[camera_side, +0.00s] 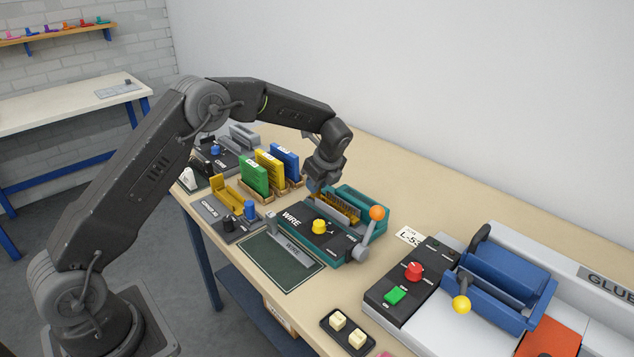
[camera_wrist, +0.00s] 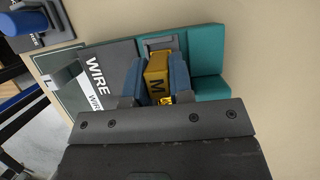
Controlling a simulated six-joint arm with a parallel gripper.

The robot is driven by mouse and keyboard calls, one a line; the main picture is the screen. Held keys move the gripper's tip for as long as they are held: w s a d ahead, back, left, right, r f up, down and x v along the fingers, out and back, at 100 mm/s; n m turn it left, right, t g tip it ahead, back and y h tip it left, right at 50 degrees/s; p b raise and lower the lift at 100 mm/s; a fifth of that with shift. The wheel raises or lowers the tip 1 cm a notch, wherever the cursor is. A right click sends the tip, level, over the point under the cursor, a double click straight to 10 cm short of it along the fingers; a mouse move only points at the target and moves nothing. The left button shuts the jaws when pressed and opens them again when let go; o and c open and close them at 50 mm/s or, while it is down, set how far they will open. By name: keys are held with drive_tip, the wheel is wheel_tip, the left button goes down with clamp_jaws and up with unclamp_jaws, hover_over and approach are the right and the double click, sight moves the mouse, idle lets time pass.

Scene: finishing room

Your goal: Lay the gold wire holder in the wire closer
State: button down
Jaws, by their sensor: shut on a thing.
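The wire closer (camera_side: 352,250) is a teal machine with a black panel marked WIRE, a yellow knob and a lever with an orange ball. In the wrist view its teal body (camera_wrist: 207,62) lies beyond my fingers. My gripper (camera_side: 317,187) is at the closer's back left end, low over it. In the wrist view my gripper (camera_wrist: 156,80) has its blue fingers shut on the gold wire holder (camera_wrist: 157,72), marked M. In the side view the gold holder (camera_side: 338,208) runs along the closer's trough. I cannot tell whether it touches the bottom.
Green, yellow and blue upright holders (camera_side: 268,168) stand in a wooden rack left of the closer. A dark green mat (camera_side: 268,262) lies in front. A machine with a blue lid (camera_side: 505,270) stands at right. Bare table shows behind the closer.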

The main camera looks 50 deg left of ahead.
sight(328, 202)
drive_tip(key=shift+f, duration=0.5)
drive_tip(key=c, duration=1.3)
unclamp_jaws()
drive_tip(key=shift+r, duration=0.15)
drive_tip(key=v, duration=1.1)
